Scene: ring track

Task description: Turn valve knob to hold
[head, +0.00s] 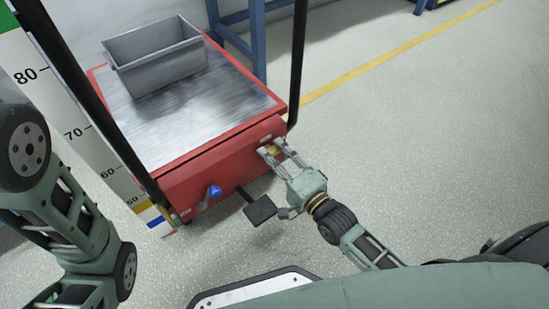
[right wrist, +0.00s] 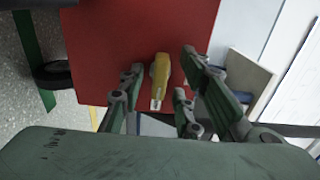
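The red lift cart (head: 225,155) has a yellow valve knob (head: 271,150) on its front face near the right corner. In the right wrist view the yellow knob (right wrist: 160,80) points lengthwise up the picture against the red panel (right wrist: 105,40). My right gripper (head: 274,150) reaches the panel at the knob. In the right wrist view its fingers (right wrist: 160,85) are spread on both sides of the knob, with visible gaps. A blue knob (head: 214,191) sits on the same face, further left. My left arm is at the left edge; its gripper is out of the picture.
A grey metal bin (head: 155,60) stands on the cart's steel top. A black pedal (head: 260,210) sticks out low in front. Black posts (head: 298,60) rise at the cart's corners. A scale board (head: 75,110) stands at left. The floor at right is clear.

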